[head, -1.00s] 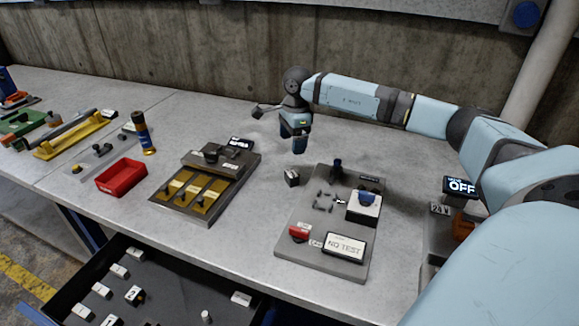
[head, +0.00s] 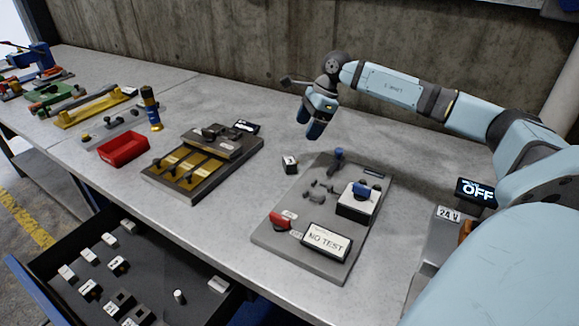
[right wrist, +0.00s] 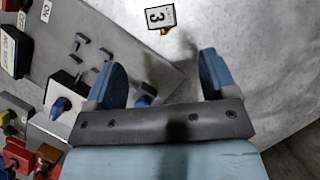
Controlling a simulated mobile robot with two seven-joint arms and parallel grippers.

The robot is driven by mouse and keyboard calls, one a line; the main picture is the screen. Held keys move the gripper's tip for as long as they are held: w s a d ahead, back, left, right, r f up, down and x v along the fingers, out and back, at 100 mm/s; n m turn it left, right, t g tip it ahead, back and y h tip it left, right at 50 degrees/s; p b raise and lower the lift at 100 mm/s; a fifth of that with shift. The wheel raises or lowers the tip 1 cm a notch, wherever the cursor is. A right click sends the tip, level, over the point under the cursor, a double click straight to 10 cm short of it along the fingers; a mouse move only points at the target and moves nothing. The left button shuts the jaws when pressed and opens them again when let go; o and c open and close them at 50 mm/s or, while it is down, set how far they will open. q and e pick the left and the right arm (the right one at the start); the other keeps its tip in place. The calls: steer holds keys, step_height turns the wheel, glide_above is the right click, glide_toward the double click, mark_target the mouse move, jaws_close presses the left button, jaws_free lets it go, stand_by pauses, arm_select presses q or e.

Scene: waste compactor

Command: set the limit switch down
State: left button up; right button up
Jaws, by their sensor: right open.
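The limit switch, a small dark block (head: 289,164) with a white label, stands on the bench just left of the test board in the head view. My left gripper is not in view.
The test board (head: 285,252) carries a blue knob, a red switch and a NO TEST display. A fixture with yellow slots (head: 185,180), a red bin (head: 123,149) and an open drawer (head: 160,262) of labelled blocks lie left. Bare bench surrounds the switch.

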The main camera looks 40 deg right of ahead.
mark_target(291, 160)
steer(key=x, duration=1.2)
steer(key=shift+d+f, duration=0.1)
steer(key=shift+d, duration=0.05)
steer(key=c, duration=1.1)
steer(key=shift+c, duration=0.2)
step_height(291, 160, up, 20)
steer(key=p, duration=0.1)
